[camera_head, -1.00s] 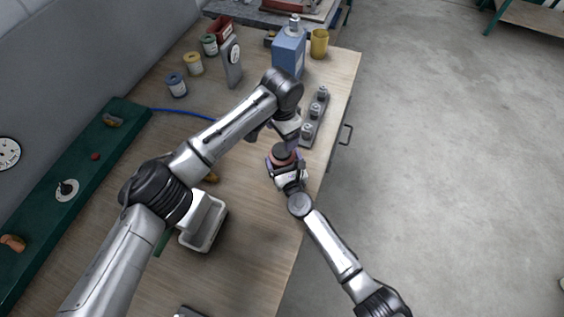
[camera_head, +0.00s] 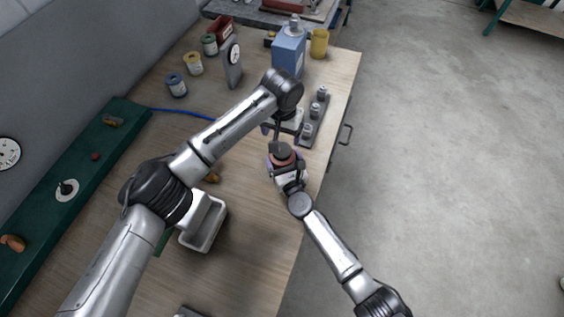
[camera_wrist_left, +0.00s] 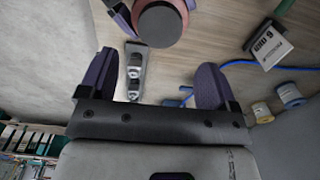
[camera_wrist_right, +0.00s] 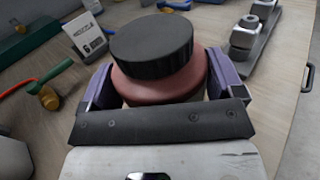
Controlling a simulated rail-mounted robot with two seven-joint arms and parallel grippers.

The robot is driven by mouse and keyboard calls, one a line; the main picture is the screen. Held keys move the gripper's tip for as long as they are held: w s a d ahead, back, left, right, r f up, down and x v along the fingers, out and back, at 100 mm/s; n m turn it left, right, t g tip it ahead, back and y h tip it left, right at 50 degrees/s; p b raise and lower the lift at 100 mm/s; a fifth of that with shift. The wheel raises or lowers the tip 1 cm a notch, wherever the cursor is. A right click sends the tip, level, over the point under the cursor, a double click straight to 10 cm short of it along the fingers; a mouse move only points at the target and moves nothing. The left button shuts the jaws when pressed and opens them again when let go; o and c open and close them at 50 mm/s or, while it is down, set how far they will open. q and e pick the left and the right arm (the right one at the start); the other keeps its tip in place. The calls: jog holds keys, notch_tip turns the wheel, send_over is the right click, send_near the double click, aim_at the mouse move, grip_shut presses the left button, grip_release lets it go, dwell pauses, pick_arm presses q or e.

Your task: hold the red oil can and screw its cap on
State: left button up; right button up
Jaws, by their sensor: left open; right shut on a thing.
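The red oil can (camera_wrist_right: 160,82) is gripped between the two fingers of my right gripper (camera_wrist_right: 165,88), near the bench's right edge. Its black cap (camera_wrist_right: 152,42) sits on top of the can; whether it is screwed tight I cannot tell. In the head view the can (camera_head: 291,161) and its cap (camera_head: 281,150) show just below my left gripper (camera_head: 282,128). In the left wrist view my left gripper (camera_wrist_left: 155,88) has its fingers wide apart with nothing between them. The cap (camera_wrist_left: 160,24) lies beyond the fingertips, apart from them.
A grey block with several metal fittings (camera_head: 315,118) stands right of the grippers. A blue can (camera_head: 289,52) and a yellow mug (camera_head: 319,43) are behind. A dial gauge (camera_head: 233,62) and spools (camera_head: 176,85) stand back left. A white tray (camera_head: 204,226) sits under my left arm.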

aim_at(282, 150)
pick_arm(q)
jog(key=shift+f, duration=4.05)
jog(key=c, duration=0.9)
jog(key=shift+m, duration=0.8)
jog(key=o, duration=1.1)
jog(key=shift+c, duration=0.2)
jog(key=shift+r, duration=0.15)
notch_tip(282, 150, up, 12)
